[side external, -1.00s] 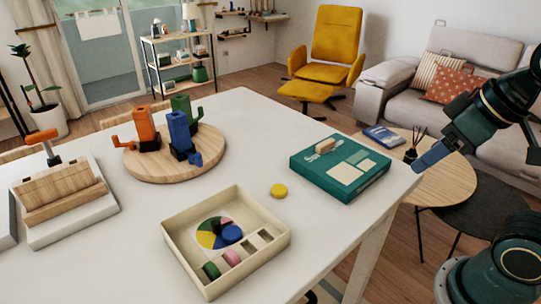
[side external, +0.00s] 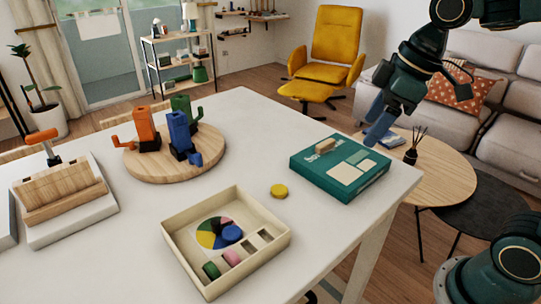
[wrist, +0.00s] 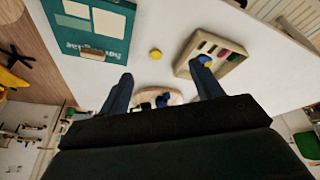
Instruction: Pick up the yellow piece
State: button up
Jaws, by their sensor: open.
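The yellow piece (side external: 279,191) is a small round disc lying flat on the white table, between the cream tray and the teal box. It also shows in the wrist view (wrist: 155,54), beyond and between my two blue fingers. My gripper (side external: 375,132) is above the right end of the table, near the teal box's far corner, well apart from the yellow piece. In the wrist view my gripper (wrist: 160,85) is open and empty.
A cream tray (side external: 185,257) holds several coloured pieces. A teal box (side external: 325,182) with a wooden piece on top lies right of the yellow piece. A round wooden board (side external: 150,172) holds orange, blue and green figures. The table (side external: 120,252) around the yellow piece is bare.

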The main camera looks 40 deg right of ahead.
jog(key=w+f+n+g+y, duration=0.1)
jog(key=w+f+n, duration=0.4)
jog(key=w, duration=0.4)
jog(key=w+d+f+n+g+y, duration=0.1)
jog(key=w+f+n+g+y, duration=0.1)
jog(key=w+f+n, duration=0.3)
jog(key=w+n, duration=0.1)
jog(key=w, duration=0.3)
jog(key=shift+w+f+n+g, duration=0.25)
jog(key=shift+n+g, duration=0.05)
jog(key=shift+f, duration=0.1)
send_near(280, 188)
jog(key=shift+x, duration=1.45)
jog(key=shift+s, duration=0.1)
jog(key=shift+x, duration=2.6)
jog(key=c, duration=1)
